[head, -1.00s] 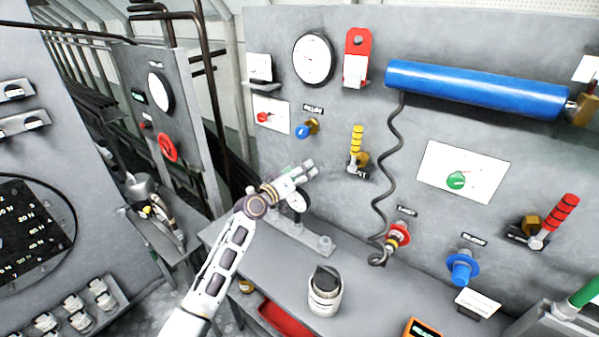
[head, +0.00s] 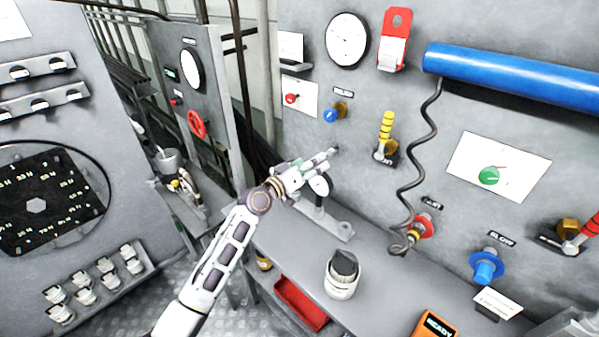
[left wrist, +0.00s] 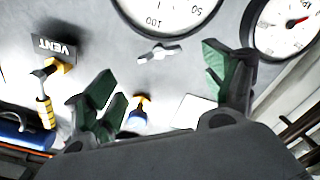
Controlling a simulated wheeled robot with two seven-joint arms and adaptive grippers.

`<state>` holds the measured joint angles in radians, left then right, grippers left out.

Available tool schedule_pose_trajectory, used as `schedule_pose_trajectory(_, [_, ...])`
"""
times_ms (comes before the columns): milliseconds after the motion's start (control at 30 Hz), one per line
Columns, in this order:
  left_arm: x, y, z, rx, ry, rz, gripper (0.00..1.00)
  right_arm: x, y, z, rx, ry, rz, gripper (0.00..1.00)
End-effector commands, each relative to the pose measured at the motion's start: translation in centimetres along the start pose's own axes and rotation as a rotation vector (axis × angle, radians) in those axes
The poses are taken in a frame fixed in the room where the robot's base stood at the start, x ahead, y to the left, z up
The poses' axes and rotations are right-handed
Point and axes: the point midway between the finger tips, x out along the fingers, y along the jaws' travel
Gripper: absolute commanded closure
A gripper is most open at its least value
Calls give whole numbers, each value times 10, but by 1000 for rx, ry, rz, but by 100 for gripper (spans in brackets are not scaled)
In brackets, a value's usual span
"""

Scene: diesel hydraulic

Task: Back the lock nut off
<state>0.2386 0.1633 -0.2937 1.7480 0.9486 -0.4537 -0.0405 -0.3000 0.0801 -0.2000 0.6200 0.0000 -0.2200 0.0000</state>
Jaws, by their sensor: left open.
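A small grey wing-shaped part (left wrist: 160,52), which looks like the lock nut, sits on the grey panel in the left wrist view, between and beyond my fingertips. In the head view a small grey stub (head: 335,150) shows at the panel just beyond my left gripper (head: 326,160); I cannot tell if it is the same part. My left gripper also shows in the left wrist view (left wrist: 165,85), with its green-padded fingers apart and nothing between them. No contact with the wing-shaped part is visible. My right gripper is not in view.
A small dial gauge (head: 319,186) stands on the bench just below the gripper. A blue knob (head: 331,115) and a yellow-handled vent valve (head: 386,135) are on the panel nearby. A coiled hose (head: 425,150) hangs to the right. A jar (head: 342,282) stands on the bench.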

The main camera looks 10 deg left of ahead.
Motion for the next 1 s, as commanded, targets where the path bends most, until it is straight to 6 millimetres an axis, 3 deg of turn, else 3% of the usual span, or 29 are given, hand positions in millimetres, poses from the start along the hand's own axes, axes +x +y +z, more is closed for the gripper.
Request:
schedule_pose_trajectory(300, [-35,-1,0,0,-1,-1,16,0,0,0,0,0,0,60])
schedule_pose_trajectory(500, [-48,0,0,0,-1,0,16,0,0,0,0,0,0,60])
schedule_pose_trajectory(900, [-52,0,0,-1,0,0,16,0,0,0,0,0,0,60])
schedule_pose_trajectory(1000, [-52,0,0,0,0,1,26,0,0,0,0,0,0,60])
